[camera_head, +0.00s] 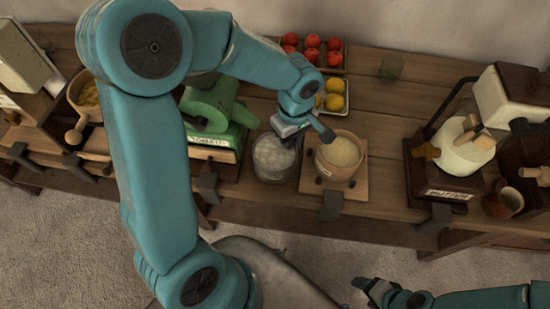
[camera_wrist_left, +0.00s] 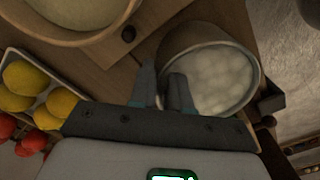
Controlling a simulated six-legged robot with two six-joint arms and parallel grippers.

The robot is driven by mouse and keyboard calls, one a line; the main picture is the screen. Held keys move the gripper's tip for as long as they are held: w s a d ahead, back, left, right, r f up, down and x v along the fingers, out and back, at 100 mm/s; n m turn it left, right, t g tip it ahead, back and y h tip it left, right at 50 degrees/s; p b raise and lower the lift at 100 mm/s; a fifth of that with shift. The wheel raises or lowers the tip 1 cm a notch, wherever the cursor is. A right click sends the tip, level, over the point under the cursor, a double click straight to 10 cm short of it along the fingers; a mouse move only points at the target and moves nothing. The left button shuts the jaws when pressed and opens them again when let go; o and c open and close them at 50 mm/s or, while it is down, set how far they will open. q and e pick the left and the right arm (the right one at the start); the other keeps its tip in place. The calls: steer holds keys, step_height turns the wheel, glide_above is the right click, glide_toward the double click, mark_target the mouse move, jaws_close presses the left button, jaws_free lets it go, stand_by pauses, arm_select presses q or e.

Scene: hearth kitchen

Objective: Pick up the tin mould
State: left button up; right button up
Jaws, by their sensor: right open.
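A round grey metal-looking pot (camera_head: 272,174) holding white round lumps stands near the counter's front edge. It also shows in the left wrist view (camera_wrist_left: 254,72). It may be the tin mould; I cannot be sure. My left gripper (camera_head: 300,134) is at its far side, with its fingers mostly hidden in the head view. In the left wrist view the left fingers (camera_wrist_left: 163,84) are a little apart at the pot's near rim. I cannot tell whether they touch or grip the rim. My right gripper (camera_head: 372,289) is open and empty, low in front of the counter.
A pale bowl (camera_head: 340,153) on a wooden stand is close to the pot's right. Behind are trays with lemons (camera_head: 335,103) and tomatoes (camera_head: 312,41). A green scale (camera_head: 215,140) is left.

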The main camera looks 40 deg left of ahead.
mark_target(291, 156)
arm_select(q)
steer(key=shift+f, duration=1.6)
jaws_close()
steer(key=shift+w+r, duration=0.1)
